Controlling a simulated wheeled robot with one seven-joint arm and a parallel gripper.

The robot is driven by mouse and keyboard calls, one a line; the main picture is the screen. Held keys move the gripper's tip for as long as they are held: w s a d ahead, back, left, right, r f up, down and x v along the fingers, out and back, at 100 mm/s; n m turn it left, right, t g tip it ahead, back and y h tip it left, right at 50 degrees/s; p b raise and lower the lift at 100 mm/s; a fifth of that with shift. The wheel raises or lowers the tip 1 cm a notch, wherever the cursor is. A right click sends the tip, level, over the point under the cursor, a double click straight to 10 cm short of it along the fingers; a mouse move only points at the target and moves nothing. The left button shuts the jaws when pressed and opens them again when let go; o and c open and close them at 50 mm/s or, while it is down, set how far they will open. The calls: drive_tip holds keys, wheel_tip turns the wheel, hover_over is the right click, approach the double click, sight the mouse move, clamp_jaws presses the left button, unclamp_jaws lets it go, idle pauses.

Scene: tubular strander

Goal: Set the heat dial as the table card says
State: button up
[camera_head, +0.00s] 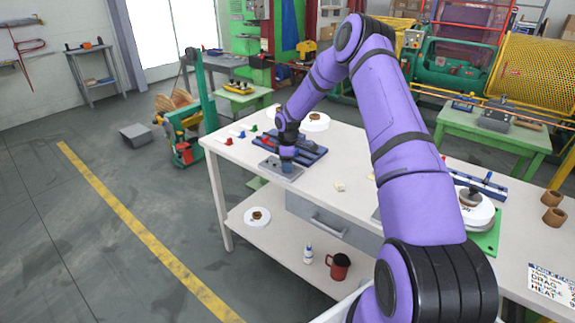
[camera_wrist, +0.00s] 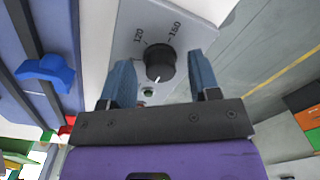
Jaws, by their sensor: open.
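A white mark shows at the knob's edge nearest my gripper, pointing away from both numbers. My gripper (camera_wrist: 163,78) is open, its blue fingers on either side of the knob with visible gaps. In the head view my gripper (camera_head: 287,158) is low over the grey dial panel (camera_head: 270,167) at the table's left end and hides the knob. The table card (camera_head: 552,283) lies at the lower right; DRAG and HEAT show, but its values are unreadable.
A blue fixture (camera_head: 306,148) lies close beside the panel; its blue clamp (camera_wrist: 45,72) shows in the wrist view. A white spool (camera_head: 474,208), brown cups (camera_head: 553,207) and a blue rail (camera_head: 478,184) occupy the table's right. The white tabletop (camera_head: 335,200) has clear room mid-table.

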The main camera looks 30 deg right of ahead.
drive_tip(key=c, duration=0.9)
drive_tip(key=shift+m, duration=0.5)
drive_tip(key=m, duration=0.4)
drive_tip(key=shift+m, duration=0.4)
drive_tip(key=m, duration=0.5)
drive_tip(key=shift+m, duration=0.4)
drive_tip(key=o, duration=0.9)
